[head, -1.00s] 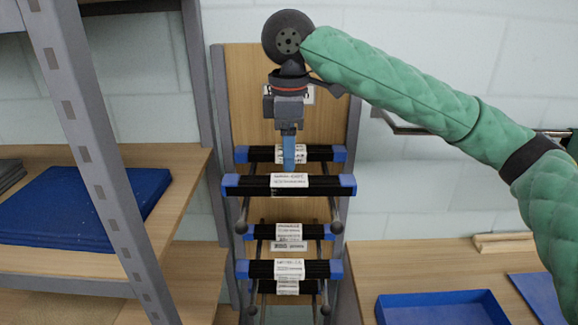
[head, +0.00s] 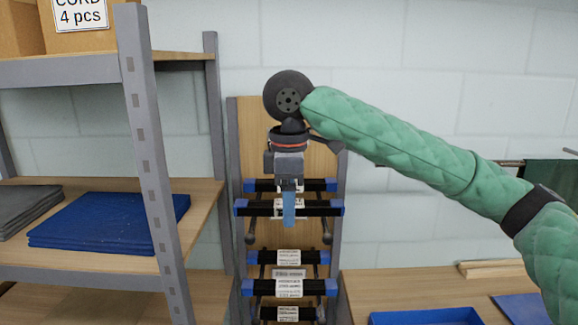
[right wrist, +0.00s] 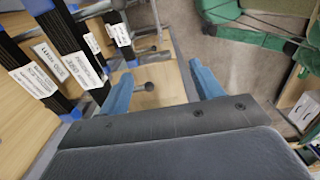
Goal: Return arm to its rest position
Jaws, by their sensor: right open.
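My right arm, in a green quilted sleeve, reaches in from the right in the head view. Its gripper (head: 289,210) hangs with blue fingers pointing down, in front of the label of an upper black bar with blue ends (head: 318,208). In the right wrist view the two blue fingers (right wrist: 162,85) stand wide apart with nothing between them. My left gripper is not in view.
The bars sit in a rack with a wooden back panel (head: 249,130). A shelf post (head: 146,140) and blue folded stack (head: 105,222) stand left. A blue tray (head: 425,317) lies on a wooden table (head: 385,288) at right.

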